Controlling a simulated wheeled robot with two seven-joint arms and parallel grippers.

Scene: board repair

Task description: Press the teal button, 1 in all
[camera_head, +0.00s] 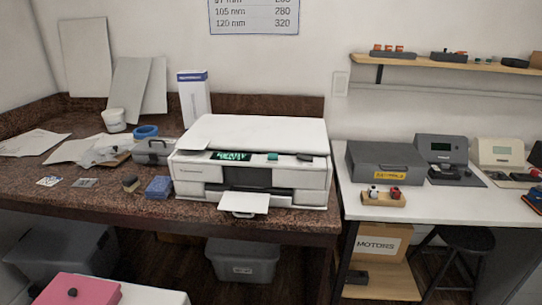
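A teal button (273,156) sits on the front control strip of a white printer-like machine (258,132). It lies right of the green-lit display (231,156) and left of a dark oval part (305,158). The machine stands on a brown speckled counter (110,194). Nothing covers the button. Whether it is pressed in cannot be told at this size. Neither of my grippers shows in the head view.
A white tray (244,202) juts from the machine's front. A blue block (159,187) and a grey case (153,151) stand to its left. A white table (440,205) with a grey box (384,163) stands at the right. The air before the machine is clear.

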